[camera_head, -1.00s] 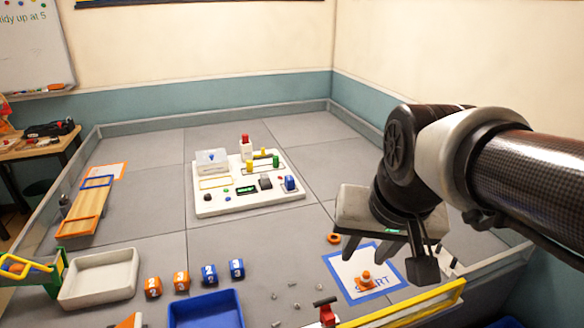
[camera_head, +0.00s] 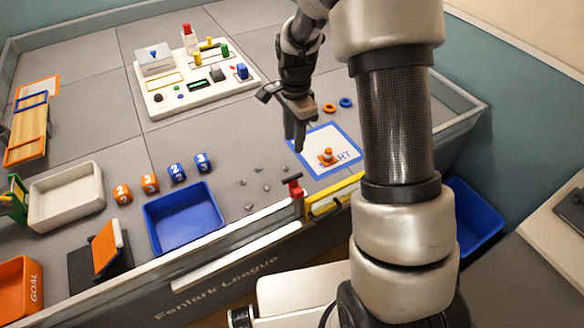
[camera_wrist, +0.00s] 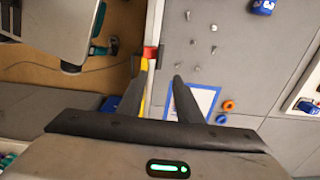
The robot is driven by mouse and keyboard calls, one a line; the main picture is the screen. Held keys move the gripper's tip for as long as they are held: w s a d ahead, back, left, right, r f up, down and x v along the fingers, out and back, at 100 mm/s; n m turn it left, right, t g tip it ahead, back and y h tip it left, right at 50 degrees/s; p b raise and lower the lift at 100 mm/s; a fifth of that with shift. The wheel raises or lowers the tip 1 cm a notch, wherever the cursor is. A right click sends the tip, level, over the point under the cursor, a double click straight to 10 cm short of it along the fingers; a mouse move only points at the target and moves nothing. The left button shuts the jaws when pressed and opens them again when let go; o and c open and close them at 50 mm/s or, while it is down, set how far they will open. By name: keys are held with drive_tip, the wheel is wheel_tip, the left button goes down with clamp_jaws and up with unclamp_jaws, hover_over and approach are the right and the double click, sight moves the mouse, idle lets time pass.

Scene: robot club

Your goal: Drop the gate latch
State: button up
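The gate latch (camera_head: 296,188) is a small red piece on top of the arena's front wall, at the left end of the yellow gate (camera_head: 335,196). It appears raised above the rail. In the wrist view the red latch (camera_wrist: 149,52) lies just beyond the fingertips, with the yellow gate (camera_wrist: 145,66) partly hidden behind the left finger. My gripper (camera_head: 296,138) points down above the arena floor, behind the latch and apart from it. In the wrist view my gripper (camera_wrist: 160,80) has its two fingers spread, with nothing between them.
A blue tray (camera_head: 183,218) and numbered cubes (camera_head: 176,172) stand farther left. A white board with blocks (camera_head: 195,75) stands behind.

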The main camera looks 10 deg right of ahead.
sight(293, 176)
wheel_tip(293, 176, down, 16)
drive_tip(key=shift+w, duration=0.15)
idle(0.3)
clamp_jaws()
